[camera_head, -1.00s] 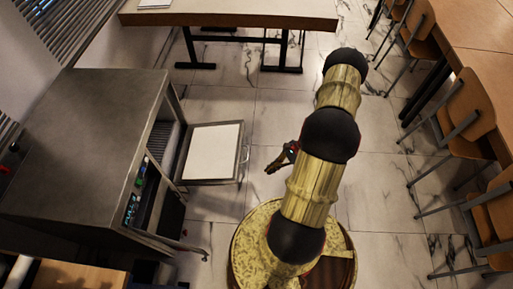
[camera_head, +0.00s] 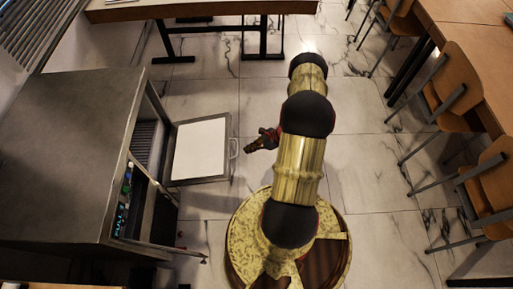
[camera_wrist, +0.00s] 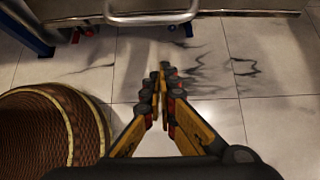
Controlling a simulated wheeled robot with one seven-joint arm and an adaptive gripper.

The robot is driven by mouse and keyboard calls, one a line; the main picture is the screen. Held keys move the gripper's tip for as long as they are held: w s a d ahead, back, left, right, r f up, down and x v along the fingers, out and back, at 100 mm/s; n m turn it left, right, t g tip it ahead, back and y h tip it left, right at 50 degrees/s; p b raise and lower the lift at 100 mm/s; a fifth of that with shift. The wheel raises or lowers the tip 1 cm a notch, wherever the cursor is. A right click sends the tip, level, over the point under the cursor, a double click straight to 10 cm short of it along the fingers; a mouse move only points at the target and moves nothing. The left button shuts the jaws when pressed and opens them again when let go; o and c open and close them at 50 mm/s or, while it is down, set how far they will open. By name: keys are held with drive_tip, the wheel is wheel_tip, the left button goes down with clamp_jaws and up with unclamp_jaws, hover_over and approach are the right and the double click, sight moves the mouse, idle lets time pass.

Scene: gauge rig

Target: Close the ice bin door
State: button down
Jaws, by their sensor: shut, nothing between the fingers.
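The metal cabinet (camera_head: 62,150) stands at the left in the head view. Its door (camera_head: 200,148) hangs open to the right, with a white inner panel and metal rim. A bar handle (camera_head: 233,148) is on the door's outer edge; it also shows at the top of the wrist view (camera_wrist: 152,18). My gripper (camera_head: 249,146) is just right of the handle, apparently apart from it. In the wrist view my gripper (camera_wrist: 163,72) has its fingertips together, empty, with floor and the handle beyond them.
A lower flap (camera_head: 160,246) also juts from the cabinet's front. A table (camera_head: 190,10) stands at the back. Chairs (camera_head: 460,90) line a long table at the right. My round base shows below.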

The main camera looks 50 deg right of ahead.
drive_tip(key=w+a+r, duration=0.1)
drive_tip(key=w+r, duration=0.1)
drive_tip(key=shift+a+r+b, duration=0.35)
drive_tip(key=shift+r+b, duration=0.05)
idle(0.3)
